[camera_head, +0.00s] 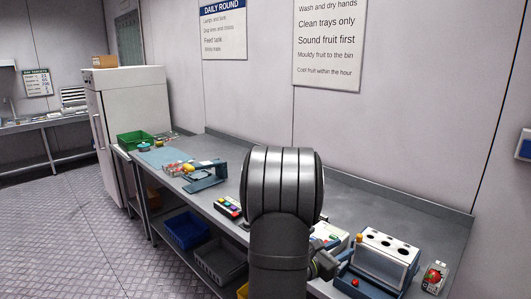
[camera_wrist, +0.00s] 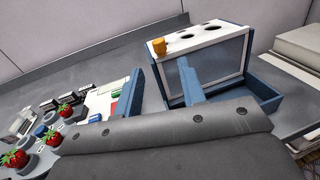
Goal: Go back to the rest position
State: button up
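My gripper (camera_wrist: 160,68) shows in the wrist view as two blue fingers standing apart above a dark grey housing. Nothing is seen between them. In the head view my arm rises in the middle foreground and hides part of the bench; the fingers are not clear there. The white and blue box with holes in its top (camera_head: 387,252) stands on the bench right of my arm. It also shows in the wrist view (camera_wrist: 212,38), behind the fingers, with an orange piece (camera_wrist: 160,46) at its near left corner.
Several strawberries (camera_wrist: 67,111) sit in grey holders at the wrist view's left. A keyed panel (camera_head: 229,206) and a blue stand (camera_head: 206,178) are left of my arm. The wall (camera_head: 400,130) is behind the bench.

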aim_at(358, 240)
jog(key=x, duration=0.8)
jog(key=shift+w+d, duration=0.1)
jog(key=shift+d, duration=0.25)
jog(key=r, duration=0.5)
jog(key=shift+a+r, duration=0.35)
jog(key=v, duration=1.7)
jog(key=d+r+m+g+h, duration=0.1)
jog(key=d+r+m+g, duration=0.1)
jog(key=d+m+g, duration=0.3)
jog(key=shift+s+d+r+m+g, duration=0.3)
jog(key=shift+s+d+g, duration=0.05)
jog(key=shift+d+g, duration=0.1)
jog(key=shift+o, duration=0.2)
